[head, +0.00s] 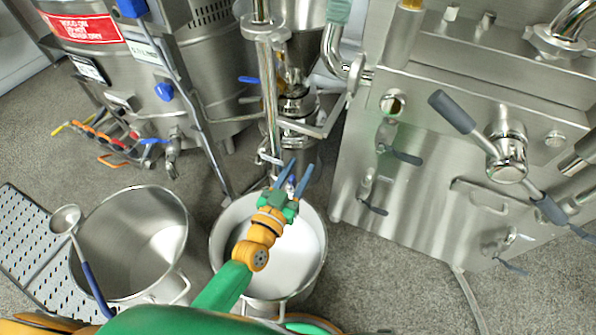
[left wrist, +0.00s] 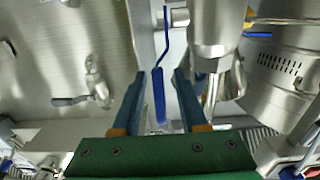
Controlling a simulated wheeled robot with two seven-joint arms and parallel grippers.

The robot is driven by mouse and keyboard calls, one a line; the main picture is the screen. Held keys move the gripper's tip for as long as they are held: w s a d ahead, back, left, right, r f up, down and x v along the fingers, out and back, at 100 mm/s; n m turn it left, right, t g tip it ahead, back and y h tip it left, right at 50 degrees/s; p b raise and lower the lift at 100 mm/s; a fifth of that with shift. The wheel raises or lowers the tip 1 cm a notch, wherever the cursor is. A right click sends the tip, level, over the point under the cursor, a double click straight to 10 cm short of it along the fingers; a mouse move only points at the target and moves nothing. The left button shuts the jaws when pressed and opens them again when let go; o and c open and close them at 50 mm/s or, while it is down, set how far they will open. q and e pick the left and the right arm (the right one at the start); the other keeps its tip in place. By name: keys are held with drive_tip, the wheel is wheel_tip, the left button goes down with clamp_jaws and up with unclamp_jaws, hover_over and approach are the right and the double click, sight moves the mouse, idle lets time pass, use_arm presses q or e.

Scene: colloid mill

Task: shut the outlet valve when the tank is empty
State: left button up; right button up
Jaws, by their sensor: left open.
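My left gripper (head: 297,178) is open above the far rim of a steel pot (head: 322,228) that holds white liquid (head: 298,255). In the left wrist view, the blue lever (left wrist: 158,88) of the outlet valve runs down between the open fingers of this gripper (left wrist: 158,98). I see no clear contact between lever and fingers. In the head view the gripper mostly hides the lever. The steel hopper (head: 306,38) of the mill stands behind the gripper; its liquid level cannot be told. My right gripper is not in view.
A second steel pot (head: 183,235) stands at left, a blue-handled ladle (head: 88,275) on its rim. A perforated step (head: 35,245) is beside it. A steel cabinet (head: 350,190) with grey-handled levers stands at right; a drum-shaped machine (head: 210,65) stands back left.

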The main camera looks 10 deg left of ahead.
use_arm(q)
clamp_jaws()
idle(1.4)
